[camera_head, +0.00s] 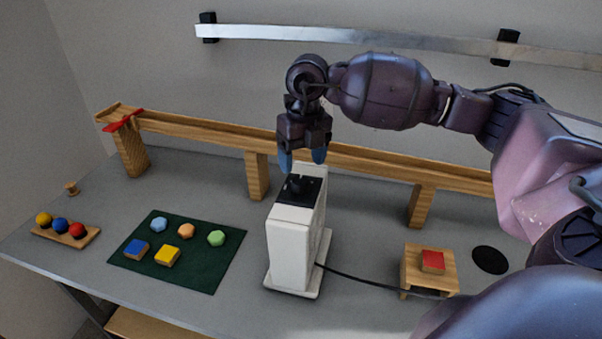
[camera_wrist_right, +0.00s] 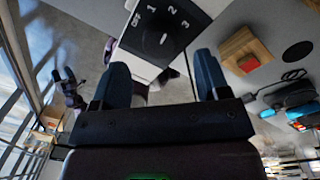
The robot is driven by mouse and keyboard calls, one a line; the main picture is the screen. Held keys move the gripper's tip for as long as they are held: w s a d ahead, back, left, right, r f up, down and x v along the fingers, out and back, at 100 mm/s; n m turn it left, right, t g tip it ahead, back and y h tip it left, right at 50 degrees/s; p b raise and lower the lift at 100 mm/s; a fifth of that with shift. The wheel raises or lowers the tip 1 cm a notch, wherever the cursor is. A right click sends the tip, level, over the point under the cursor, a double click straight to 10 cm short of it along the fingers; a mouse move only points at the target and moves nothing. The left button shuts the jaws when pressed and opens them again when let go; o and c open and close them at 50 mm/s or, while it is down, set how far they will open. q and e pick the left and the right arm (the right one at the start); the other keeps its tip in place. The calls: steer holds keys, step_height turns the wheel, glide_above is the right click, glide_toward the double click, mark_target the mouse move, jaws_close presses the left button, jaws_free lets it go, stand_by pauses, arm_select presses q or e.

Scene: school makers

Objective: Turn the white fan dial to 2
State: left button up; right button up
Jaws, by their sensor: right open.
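The white fan (camera_head: 289,250) stands upright near the middle of the table, with a black dial panel on its top. The dial (camera_head: 297,184) is a black knob on that panel. In the right wrist view, the panel (camera_wrist_right: 182,12) carries the labels OFF, 1, 2 and 3, and a small pale mark shows near the knob; I cannot tell which label it is set to. My right gripper (camera_head: 302,157) points down just above the panel, its blue fingers apart and empty. Its fingers (camera_wrist_right: 158,70) also show in the wrist view.
A wooden track (camera_head: 365,160) on posts runs behind the fan. A green mat (camera_head: 195,262) with coloured blocks lies to the left. A small wooden stand (camera_head: 414,264) with a red button is to the right, near a black disc (camera_head: 490,260). A black cable runs right from the fan.

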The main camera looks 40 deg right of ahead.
mark_target(304, 178)
step_height(304, 178, up, 6)
steer(key=shift+d+f, duration=0.15)
stand_by(0.6)
